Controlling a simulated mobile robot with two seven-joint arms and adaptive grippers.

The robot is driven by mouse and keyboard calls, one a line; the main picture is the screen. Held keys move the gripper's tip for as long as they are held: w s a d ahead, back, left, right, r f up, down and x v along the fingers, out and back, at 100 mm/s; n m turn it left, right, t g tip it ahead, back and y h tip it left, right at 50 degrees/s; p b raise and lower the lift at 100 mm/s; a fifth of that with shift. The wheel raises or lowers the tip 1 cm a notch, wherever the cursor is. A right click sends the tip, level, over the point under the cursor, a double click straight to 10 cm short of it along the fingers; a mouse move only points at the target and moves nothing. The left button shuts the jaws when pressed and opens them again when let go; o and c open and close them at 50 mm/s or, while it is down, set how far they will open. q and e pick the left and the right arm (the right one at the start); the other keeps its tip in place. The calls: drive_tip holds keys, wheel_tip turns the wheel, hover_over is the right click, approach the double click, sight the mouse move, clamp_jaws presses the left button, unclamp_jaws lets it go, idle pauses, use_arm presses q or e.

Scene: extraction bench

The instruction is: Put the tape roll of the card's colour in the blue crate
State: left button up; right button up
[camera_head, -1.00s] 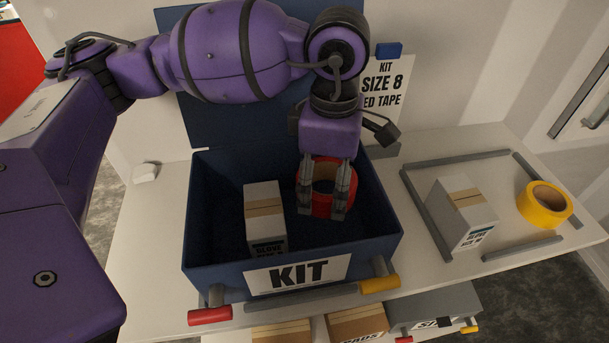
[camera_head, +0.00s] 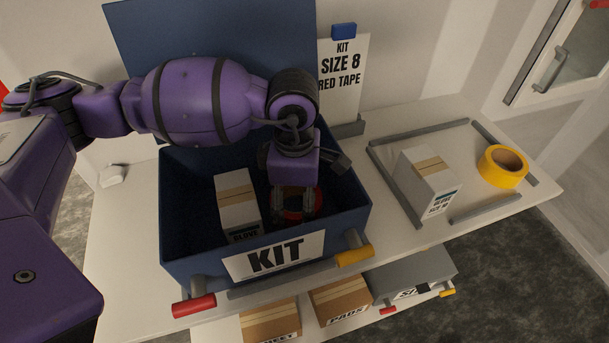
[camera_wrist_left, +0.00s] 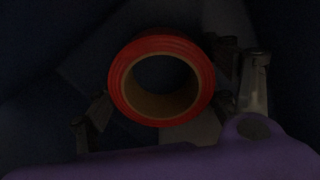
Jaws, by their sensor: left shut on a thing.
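The blue crate (camera_head: 178,215) stands open on the bench, with a KIT label on its front. My left gripper (camera_head: 296,208) reaches down inside its right part, shut on the red tape roll (camera_head: 312,204). In the left wrist view the red roll (camera_wrist_left: 118,85) shows its round opening, between the fingers (camera_wrist_left: 168,105). Whether the roll touches the crate floor I cannot tell. The card (camera_head: 340,75) behind the crate reads KIT, SIZE 8, RED TAPE. A yellow tape roll (camera_head: 502,167) lies at the right of the bench. My right gripper is not in view.
A glove box (camera_head: 236,200) stands in the crate, left of my gripper. Another glove box (camera_head: 426,183) stands beside the yellow roll, within grey rails (camera_head: 485,208). Cardboard boxes (camera_head: 270,320) and a grey case (camera_head: 415,272) sit below the bench.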

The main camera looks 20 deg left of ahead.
use_arm(q)
drive_tip(key=shift+f, duration=0.15)
drive_tip(key=o, duration=1.2)
wheel_tip(320, 180, up, 12)
drive_tip(key=shift+s+r, duration=0.1)
drive_tip(key=shift+r, duration=0.1)
